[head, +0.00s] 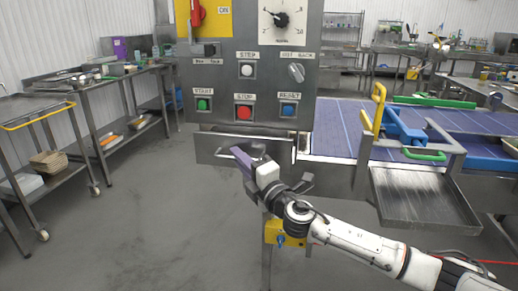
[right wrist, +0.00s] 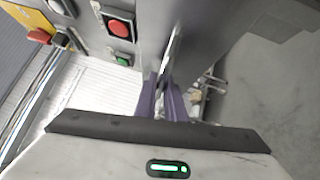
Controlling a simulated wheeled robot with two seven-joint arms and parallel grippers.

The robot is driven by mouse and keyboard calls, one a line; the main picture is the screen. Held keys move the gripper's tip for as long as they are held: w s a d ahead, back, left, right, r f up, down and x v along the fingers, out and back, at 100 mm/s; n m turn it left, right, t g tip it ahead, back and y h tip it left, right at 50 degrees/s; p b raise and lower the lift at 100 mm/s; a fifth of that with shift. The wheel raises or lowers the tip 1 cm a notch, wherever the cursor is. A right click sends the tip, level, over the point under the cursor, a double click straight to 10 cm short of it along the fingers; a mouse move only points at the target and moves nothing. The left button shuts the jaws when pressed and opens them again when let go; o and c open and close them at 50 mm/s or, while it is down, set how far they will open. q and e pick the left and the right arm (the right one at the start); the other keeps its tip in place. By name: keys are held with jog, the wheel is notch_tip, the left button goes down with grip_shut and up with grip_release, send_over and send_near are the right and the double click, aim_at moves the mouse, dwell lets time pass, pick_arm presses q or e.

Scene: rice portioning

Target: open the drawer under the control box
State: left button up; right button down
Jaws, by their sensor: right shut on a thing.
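The grey control box (head: 221,76) stands upright in the head view, with labelled buttons and a dial. Directly below it is the metal drawer front (head: 215,152), with a thin bar handle (head: 229,135) along its upper part. My right gripper (head: 240,155) is at the middle of the drawer front, its purple fingers pointing toward the handle. In the right wrist view the purple fingers (right wrist: 166,100) are closed around a thin metal bar (right wrist: 175,48), seen edge-on. How far out the drawer stands is hard to tell. My left gripper is out of view.
A yellow-and-blue box (head: 285,234) hangs below the drawer. To the right are a blue conveyor (head: 336,125) and an empty metal tray (head: 422,198). The floor in front of the drawer is clear.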

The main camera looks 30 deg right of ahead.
jog(key=shift+s+a, duration=1)
jog(key=shift+s, duration=0.05)
pick_arm(q)
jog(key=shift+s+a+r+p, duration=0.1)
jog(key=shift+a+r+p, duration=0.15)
jog(key=shift+p, duration=0.15)
pick_arm(e)
jog(key=s+a, duration=0.2)
jog(key=a, duration=0.1)
jog(key=shift+s, duration=0.4)
jog(key=c, duration=1.8)
grip_release()
jog(key=shift+c, duration=0.2)
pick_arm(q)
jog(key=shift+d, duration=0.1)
